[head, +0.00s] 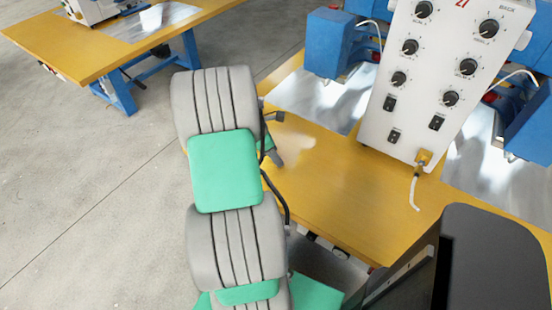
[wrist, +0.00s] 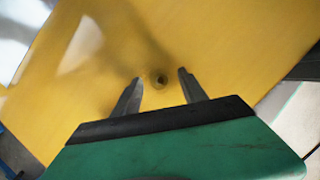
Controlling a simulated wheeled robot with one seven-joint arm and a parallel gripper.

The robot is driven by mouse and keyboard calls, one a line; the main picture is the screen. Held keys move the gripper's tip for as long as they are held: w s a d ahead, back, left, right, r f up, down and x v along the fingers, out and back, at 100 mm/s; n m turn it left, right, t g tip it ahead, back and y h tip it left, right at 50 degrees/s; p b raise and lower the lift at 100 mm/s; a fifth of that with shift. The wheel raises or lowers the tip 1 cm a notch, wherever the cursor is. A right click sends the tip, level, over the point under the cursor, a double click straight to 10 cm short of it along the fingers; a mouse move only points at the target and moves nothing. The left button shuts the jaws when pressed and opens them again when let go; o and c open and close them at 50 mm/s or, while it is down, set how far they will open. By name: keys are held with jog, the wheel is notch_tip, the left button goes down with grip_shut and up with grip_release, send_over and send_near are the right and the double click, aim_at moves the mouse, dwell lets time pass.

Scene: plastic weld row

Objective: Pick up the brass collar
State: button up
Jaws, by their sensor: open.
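The brass collar (wrist: 161,80) is a small round ring with a dark centre on the yellow table top (wrist: 225,50) in the wrist view. It shows between and just beyond my fingertips. My gripper (wrist: 160,74) is open and empty, with one finger on each side of the collar in the picture. How high the fingertips are above the table is hard to tell. In the head view my gripper (head: 277,155) is mostly hidden behind my arm, near the table's left edge, and I cannot make out the collar there.
A white control box (head: 440,75) with several knobs stands on the yellow table, with blue machine parts (head: 328,42) beside it. A cable (head: 414,190) hangs from the box's front. The table top (head: 345,185) between the box and my arm is clear. Another yellow table (head: 60,45) stands at the far left.

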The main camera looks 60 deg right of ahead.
jog(key=shift+c, duration=0.5)
grip_shut()
